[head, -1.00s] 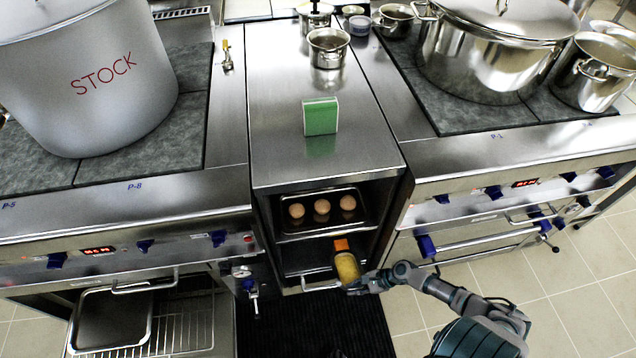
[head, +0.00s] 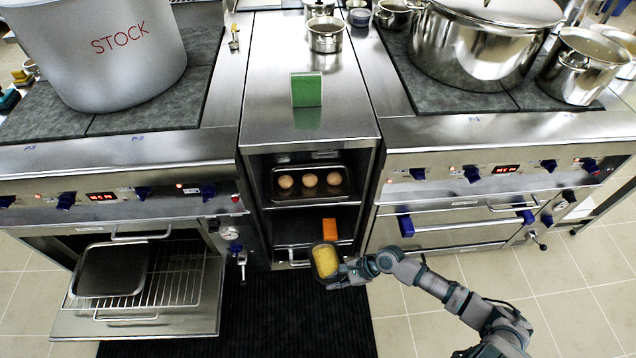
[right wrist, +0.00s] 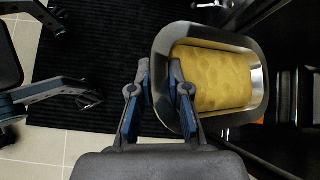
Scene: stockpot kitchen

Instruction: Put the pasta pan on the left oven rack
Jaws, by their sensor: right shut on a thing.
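The pasta pan (head: 325,262) is a small dark rectangular dish with yellow food inside. In the right wrist view, the fingers (right wrist: 165,85) grip the near rim of the pan (right wrist: 258,85). The left oven is open at the lower left. Its wire rack (head: 180,285) is pulled out and carries a dark tray (head: 112,268) on its left half; the right half is bare.
The middle cabinet holds a tray of eggs (head: 310,182), with an orange box (head: 343,228) below. A green box (head: 306,90) stands on top. The right oven (head: 450,225) is shut. A dark mat (head: 290,318) covers the floor between the rack and my right arm.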

